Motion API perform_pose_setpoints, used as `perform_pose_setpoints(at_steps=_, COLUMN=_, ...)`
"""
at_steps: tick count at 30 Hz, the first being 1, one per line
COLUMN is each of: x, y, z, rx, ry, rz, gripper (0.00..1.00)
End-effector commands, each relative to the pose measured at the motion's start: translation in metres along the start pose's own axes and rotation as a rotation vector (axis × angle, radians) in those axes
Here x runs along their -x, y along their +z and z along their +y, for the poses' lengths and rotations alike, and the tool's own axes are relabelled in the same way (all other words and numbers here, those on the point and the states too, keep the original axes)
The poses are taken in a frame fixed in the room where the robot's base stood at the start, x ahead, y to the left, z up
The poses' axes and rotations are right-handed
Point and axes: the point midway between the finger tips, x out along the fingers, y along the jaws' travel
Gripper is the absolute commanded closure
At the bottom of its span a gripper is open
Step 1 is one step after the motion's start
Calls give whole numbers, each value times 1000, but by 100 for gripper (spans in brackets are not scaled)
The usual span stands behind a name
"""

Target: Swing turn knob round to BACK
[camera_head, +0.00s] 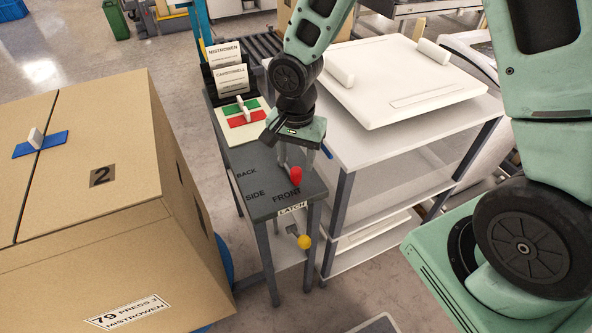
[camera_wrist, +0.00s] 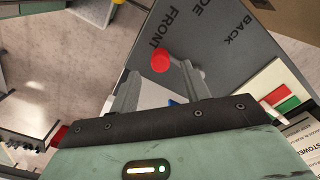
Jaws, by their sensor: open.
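The red turn knob (camera_head: 295,175) stands over the small grey table (camera_head: 262,170), beside the printed word FRONT (camera_head: 287,196). SIDE (camera_head: 255,195) and BACK (camera_head: 246,174) are printed farther along the table's left side. My gripper (camera_head: 296,160) is open above the tabletop, pointing down, close to the knob. In the wrist view the knob (camera_wrist: 160,60) shows between and just beyond the two spread fingertips (camera_wrist: 160,78). I cannot tell whether a finger touches it. Whatever bears the knob is mostly hidden.
A LATCH label (camera_head: 292,208) and a yellow ball handle (camera_head: 304,241) are at the table's front end. A red and green panel with a white lever (camera_head: 243,108) lies behind. A large cardboard box (camera_head: 90,190) stands left; a white shelf (camera_head: 350,150) stands close on the right.

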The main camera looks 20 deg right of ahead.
Motion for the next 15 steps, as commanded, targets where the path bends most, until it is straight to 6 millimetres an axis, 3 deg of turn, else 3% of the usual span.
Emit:
perform_pose_setpoints(at_steps=6, x=-36, y=0, z=0, rx=1, ry=2, rz=0, gripper=53)
perform_pose_setpoints(at_steps=15, x=-51, y=0, z=0, rx=-1, ry=0, rz=0, gripper=53)
